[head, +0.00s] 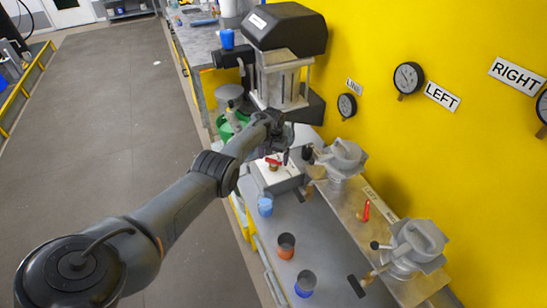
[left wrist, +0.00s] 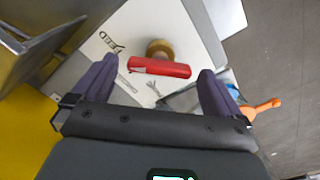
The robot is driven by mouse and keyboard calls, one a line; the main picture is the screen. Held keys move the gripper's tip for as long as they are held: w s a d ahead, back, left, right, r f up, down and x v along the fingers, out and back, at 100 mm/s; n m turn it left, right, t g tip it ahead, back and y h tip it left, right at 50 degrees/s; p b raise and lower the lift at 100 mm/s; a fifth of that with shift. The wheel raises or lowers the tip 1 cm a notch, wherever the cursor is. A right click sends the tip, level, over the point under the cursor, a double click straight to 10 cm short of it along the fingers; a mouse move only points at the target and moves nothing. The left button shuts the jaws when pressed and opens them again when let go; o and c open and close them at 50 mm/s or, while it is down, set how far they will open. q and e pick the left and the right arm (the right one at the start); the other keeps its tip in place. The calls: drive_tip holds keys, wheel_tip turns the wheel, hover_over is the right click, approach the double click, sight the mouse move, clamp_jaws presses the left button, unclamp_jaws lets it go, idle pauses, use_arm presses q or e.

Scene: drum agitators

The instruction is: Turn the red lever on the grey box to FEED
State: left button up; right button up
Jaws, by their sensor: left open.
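The red lever (head: 273,161) sits on a brass stem on the white top of the grey box (head: 290,184). In the left wrist view the lever (left wrist: 160,67) lies nearly crosswise, with the brass stem just beyond it. My left gripper (head: 278,150) is at the box, over the lever. Its open fingers (left wrist: 155,88) stand on either side of the lever in the left wrist view; I see no contact. My right gripper is not in view.
A second red lever (head: 366,210) stands on the metal ledge by the yellow wall, between two grey lidded fittings. A large black-topped machine (head: 285,27) stands behind.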

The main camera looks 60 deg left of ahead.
sight(273, 160)
use_arm(q)
wheel_tip(273, 160, up, 10)
drive_tip(key=p, duration=0.3)
drive_tip(key=shift+p, duration=0.4)
drive_tip(key=shift+s+r, duration=0.1)
